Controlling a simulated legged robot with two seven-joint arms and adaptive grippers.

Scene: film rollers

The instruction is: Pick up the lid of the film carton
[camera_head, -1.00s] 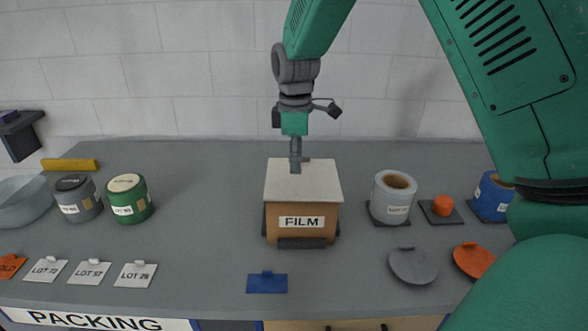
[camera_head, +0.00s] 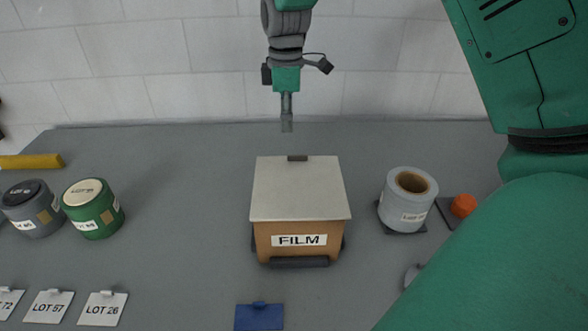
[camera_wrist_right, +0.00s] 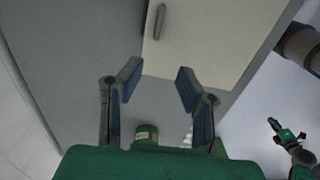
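The film carton (camera_head: 290,236) is a brown box labelled FILM in the middle of the grey table. Its pale, flat lid (camera_head: 298,190) lies on top, with a small dark handle (camera_head: 297,158) near the far edge. My right gripper (camera_head: 287,124) points down, apart from the lid, and appears just beyond its far edge in the head view. In the right wrist view the right gripper (camera_wrist_right: 160,86) has its two fingers spread with nothing between them. The lid (camera_wrist_right: 205,35) and its handle (camera_wrist_right: 159,21) show ahead of the fingertips there.
A grey-white roll (camera_head: 408,200) and an orange knob (camera_head: 463,206) stand right of the carton. A green roll (camera_head: 92,208) and a grey roll (camera_head: 32,209) stand left. A blue tag (camera_head: 259,316) lies in front. My right arm covers the right side.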

